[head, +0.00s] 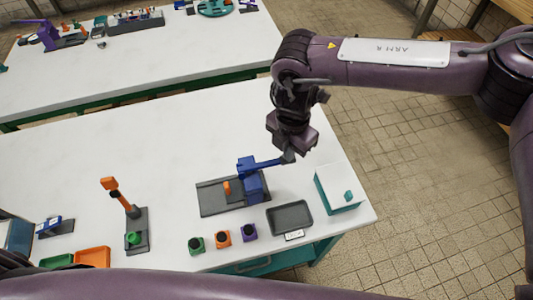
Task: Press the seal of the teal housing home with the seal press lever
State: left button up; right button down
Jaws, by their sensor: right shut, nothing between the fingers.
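My right gripper (288,157) is shut and empty, pointing down at the free end of the blue lever arm (265,163) of a bench device. I cannot tell whether it touches the lever. That device has a dark grey base (218,204) with an orange piece (227,187) on it. An orange-handled lever (112,187) stands raised and tilted on another grey base (136,246) at the left, with a green part (133,238) beneath it. A small teal piece (348,195) sits on a white-topped teal box (325,200). I cannot tell which piece is the teal housing. My left gripper is out of view.
Green (196,246), orange (222,236) and purple (249,232) small blocks line the table front. A dark empty tray (290,218) lies right of them. Bins (92,257) are at front left. The back of the white table (150,135) is clear. A second table (200,45) stands behind.

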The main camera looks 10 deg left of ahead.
notch_tip(320, 180, up, 9)
jog(key=p, duration=0.5)
jog(key=shift+f, duration=0.2)
jog(key=shift+a, duration=0.1)
dwell(0.4)
